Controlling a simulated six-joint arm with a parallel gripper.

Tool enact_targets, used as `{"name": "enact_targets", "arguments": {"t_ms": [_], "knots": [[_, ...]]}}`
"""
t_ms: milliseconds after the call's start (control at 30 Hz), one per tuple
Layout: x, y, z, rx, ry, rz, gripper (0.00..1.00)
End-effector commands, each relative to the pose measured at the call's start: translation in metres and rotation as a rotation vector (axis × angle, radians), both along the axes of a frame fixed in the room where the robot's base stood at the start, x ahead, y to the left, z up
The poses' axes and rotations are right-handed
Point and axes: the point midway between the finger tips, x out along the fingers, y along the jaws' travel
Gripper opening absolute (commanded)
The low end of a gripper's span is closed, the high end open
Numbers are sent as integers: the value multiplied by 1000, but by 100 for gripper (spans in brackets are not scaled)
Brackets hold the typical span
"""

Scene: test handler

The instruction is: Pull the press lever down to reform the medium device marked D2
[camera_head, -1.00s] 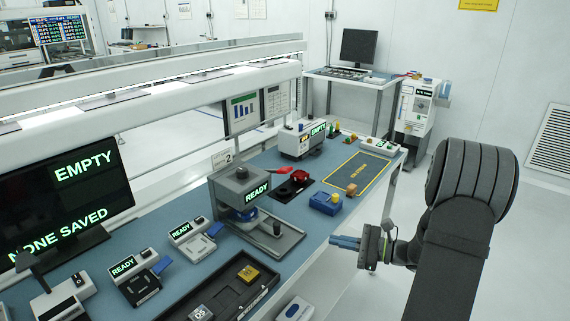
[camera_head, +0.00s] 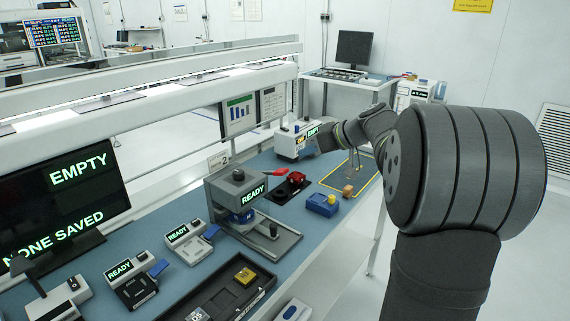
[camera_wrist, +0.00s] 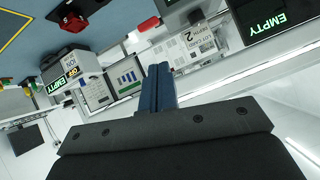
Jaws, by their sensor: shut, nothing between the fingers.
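The press (camera_head: 238,190) stands mid-bench with a lit READY display. A red handle (camera_head: 276,171) sticks out beside its top; it also shows in the wrist view (camera_wrist: 148,23). A blue part (camera_head: 242,216) sits under the press head. No D2 marking is legible, so I cannot tell whether this is the medium device. My gripper's blue fingers (camera_wrist: 158,88) are shut and empty in the wrist view. In the head view its dark body is over the far part of the bench, behind and right of the press, apart from the handle; its fingertips cannot be made out there.
A white box marked EMPTY (camera_head: 291,141) stands close to my gripper. A red button (camera_head: 297,178), a blue box (camera_head: 322,205) and a small orange block (camera_head: 348,190) lie right of the press. A black tray (camera_head: 266,285) and READY stations (camera_head: 187,243) are in front.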

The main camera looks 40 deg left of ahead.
Motion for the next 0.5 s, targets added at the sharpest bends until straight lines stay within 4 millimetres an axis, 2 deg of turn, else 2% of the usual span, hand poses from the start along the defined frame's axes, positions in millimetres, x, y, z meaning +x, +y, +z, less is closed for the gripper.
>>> {"name": "enact_targets", "arguments": {"t_ms": [33,200,500], "knots": [[-1,3,11,5,-64,22,0],[-1,8,29,9,-192,67,0],[-1,9,31,9,-209,73,0]]}}
